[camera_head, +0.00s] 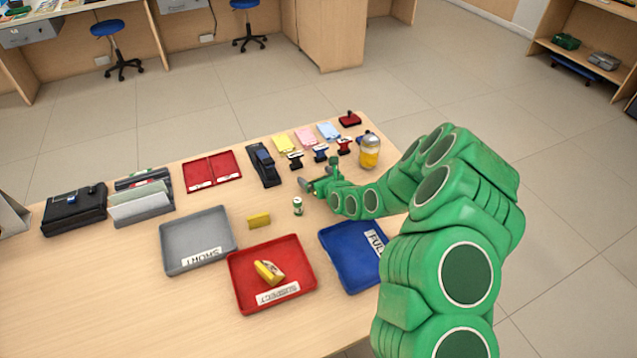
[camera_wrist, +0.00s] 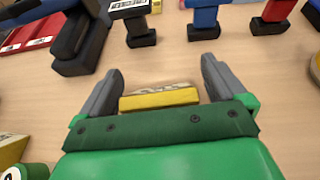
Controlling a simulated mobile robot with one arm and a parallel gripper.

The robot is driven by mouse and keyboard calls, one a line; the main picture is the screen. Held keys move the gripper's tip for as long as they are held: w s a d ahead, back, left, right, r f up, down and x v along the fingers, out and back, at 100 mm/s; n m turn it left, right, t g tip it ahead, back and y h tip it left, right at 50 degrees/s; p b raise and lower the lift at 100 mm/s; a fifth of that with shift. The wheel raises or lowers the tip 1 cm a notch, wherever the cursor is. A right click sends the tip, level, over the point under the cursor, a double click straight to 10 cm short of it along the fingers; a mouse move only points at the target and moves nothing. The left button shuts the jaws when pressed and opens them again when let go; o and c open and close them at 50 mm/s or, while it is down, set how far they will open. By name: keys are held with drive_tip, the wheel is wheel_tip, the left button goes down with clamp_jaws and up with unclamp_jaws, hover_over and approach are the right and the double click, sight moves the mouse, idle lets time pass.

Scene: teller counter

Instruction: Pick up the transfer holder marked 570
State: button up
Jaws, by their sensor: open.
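Three small stand-like holders, black (camera_head: 295,160), blue (camera_head: 320,153) and red (camera_head: 344,146), stand in a row near the table's far right. In the wrist view the black (camera_wrist: 140,22), blue (camera_wrist: 205,18) and red (camera_wrist: 273,18) ones show at the top, beyond my fingertips. The black one has a white label there; I cannot read 570 on any. My gripper (camera_head: 314,186) is low over the table, on the near side of the row. Its fingers (camera_wrist: 160,80) are open, with a yellow block with a pale top (camera_wrist: 160,99) showing between them.
A black device (camera_head: 263,165) stands left of the row, and a yellow-filled bottle (camera_head: 369,150) to its right. A small green-and-white cylinder (camera_head: 297,206) and another yellow block (camera_head: 259,220) lie nearer. Grey (camera_head: 166,250), red (camera_head: 236,285) and blue (camera_head: 345,270) trays line the front.

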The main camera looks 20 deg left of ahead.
drive_tip(key=shift+a, duration=0.1)
drive_tip(key=shift+f, duration=0.1)
drive_tip(key=c, duration=1.1)
drive_tip(key=shift+o, duration=0.2)
